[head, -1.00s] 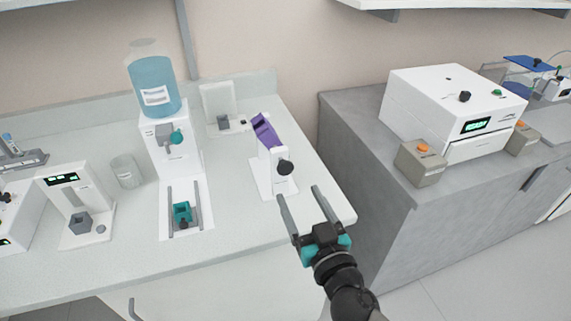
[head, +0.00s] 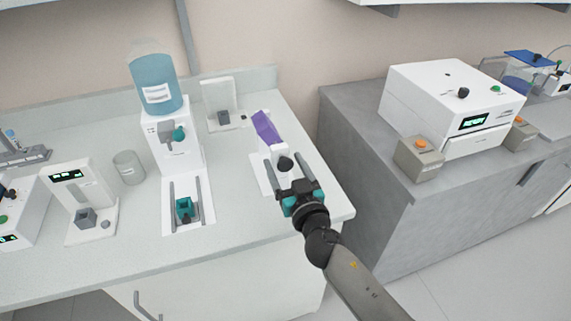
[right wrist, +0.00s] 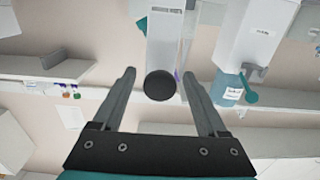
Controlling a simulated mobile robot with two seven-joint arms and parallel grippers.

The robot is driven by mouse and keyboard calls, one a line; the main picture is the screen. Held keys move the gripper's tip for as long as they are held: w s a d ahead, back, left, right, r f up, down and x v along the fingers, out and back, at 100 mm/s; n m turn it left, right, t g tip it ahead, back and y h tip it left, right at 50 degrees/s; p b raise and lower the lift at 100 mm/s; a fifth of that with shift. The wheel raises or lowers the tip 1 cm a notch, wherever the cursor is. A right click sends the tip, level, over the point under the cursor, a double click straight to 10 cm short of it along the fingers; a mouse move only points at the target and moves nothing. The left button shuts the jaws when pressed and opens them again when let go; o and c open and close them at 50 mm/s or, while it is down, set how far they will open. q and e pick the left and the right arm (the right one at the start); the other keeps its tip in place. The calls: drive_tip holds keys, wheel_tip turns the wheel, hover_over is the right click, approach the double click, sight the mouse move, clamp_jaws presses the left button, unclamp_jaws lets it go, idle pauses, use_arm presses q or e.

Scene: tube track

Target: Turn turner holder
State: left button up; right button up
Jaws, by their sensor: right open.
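The turner is a white stand with a purple tilted holder (head: 267,127) on top and a round black knob (head: 286,164) on its front. My right gripper (head: 290,170) is open, with its two fingers reaching toward the knob, one on each side of it in the head view. In the right wrist view the black knob (right wrist: 159,85) lies between the spread fingertips of my right gripper (right wrist: 160,82), with gaps on both sides. I cannot tell whether the fingertips have reached the knob's depth. My left gripper is not in view.
A dispenser with a blue bottle (head: 156,84) stands left of the turner, with a teal block (head: 184,208) on its base. A white device with a grey holder (head: 86,217) and a glass beaker (head: 128,168) are farther left. A white machine (head: 455,92) sits on the grey counter at right.

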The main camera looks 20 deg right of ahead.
drive_tip(key=shift+c, duration=0.3)
clamp_jaws()
